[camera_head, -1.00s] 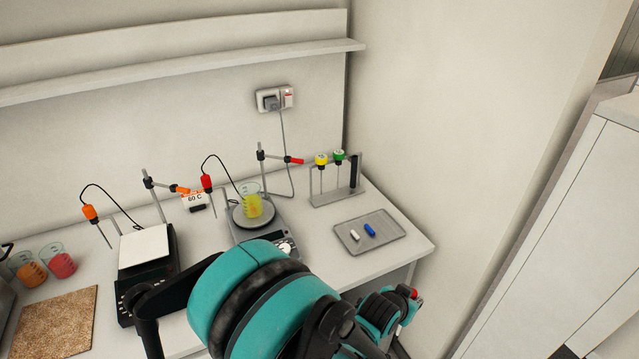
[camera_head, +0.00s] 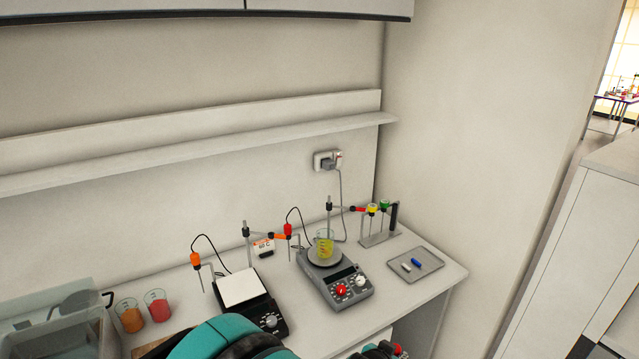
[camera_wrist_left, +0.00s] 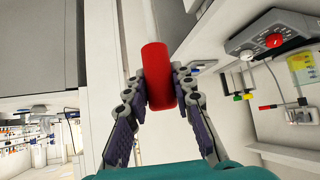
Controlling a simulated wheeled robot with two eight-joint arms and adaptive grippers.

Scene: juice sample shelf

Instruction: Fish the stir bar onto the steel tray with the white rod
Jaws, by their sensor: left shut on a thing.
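My left gripper (camera_wrist_left: 161,85) is shut on the red grip (camera_wrist_left: 157,75) of a rod; a pale shaft (camera_wrist_left: 150,22) runs on past it, its far end out of view. In the head view only a little of my left gripper (camera_head: 382,350) shows at the bottom edge, with the red end beside it. The steel tray (camera_head: 430,272) lies at the counter's right end with a white bar (camera_head: 406,267) and a blue bar (camera_head: 417,262) on it. A beaker of yellow liquid (camera_head: 324,244) stands on a hotplate (camera_head: 340,284). I cannot make out a stir bar inside. My right gripper is out of view.
A rack (camera_head: 380,237) with yellow- and green-topped rods stands behind the tray. Clamp stands with cabled probes rise beside the hotplate and a second, white-topped plate (camera_head: 240,288). Orange (camera_head: 131,318) and red (camera_head: 158,306) beakers stand at left. A shelf (camera_head: 200,154) runs above.

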